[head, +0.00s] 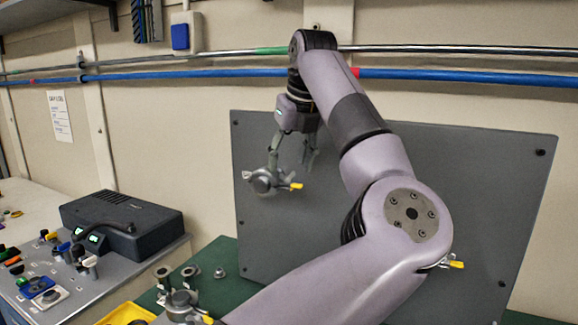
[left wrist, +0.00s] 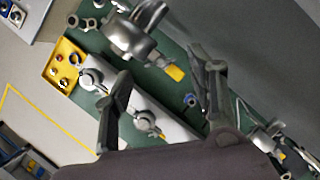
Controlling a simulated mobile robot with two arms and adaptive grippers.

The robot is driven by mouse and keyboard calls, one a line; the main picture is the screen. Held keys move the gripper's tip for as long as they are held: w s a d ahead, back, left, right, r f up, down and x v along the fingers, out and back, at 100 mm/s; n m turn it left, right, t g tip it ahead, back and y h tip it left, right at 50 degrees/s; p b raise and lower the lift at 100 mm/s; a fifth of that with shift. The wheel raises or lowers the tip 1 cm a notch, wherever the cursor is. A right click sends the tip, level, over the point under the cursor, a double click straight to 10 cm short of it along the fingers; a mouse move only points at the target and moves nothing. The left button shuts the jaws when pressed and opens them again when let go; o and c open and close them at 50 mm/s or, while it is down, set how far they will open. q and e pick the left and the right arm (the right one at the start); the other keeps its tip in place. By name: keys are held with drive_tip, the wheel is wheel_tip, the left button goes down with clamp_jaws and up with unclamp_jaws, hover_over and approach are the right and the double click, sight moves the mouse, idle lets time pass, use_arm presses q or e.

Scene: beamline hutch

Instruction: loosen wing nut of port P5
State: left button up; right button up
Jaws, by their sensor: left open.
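My left gripper (head: 291,166) is open in front of the grey upright panel (head: 400,140). A metal port fitting with a wing nut (head: 262,181) and a yellow tag (head: 296,186) sits at the panel's left part, beside the fingertips. In the left wrist view the open left gripper (left wrist: 160,64) has this fitting (left wrist: 130,38) ahead of its fingertips, nothing between the fingers clearly gripped. Its yellow tag (left wrist: 175,73) hangs between the finger lines. No port number is readable, so I cannot tell which is P5. My right gripper is not in view.
Another tagged fitting (head: 447,263) shows at the panel's lower right, partly behind my arm. More fittings (head: 180,301) stand at the front, near a yellow tray (left wrist: 66,62). A dark box (head: 120,222) and controls are at left. Blue pipe (head: 440,76) runs along the wall.

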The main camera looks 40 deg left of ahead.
use_arm(q)
drive_tip(key=shift+x, duration=1)
drive_tip(key=c, duration=1.2)
drive_tip(key=shift+o, duration=0.2)
drive_tip(key=shift+r, duration=0.1)
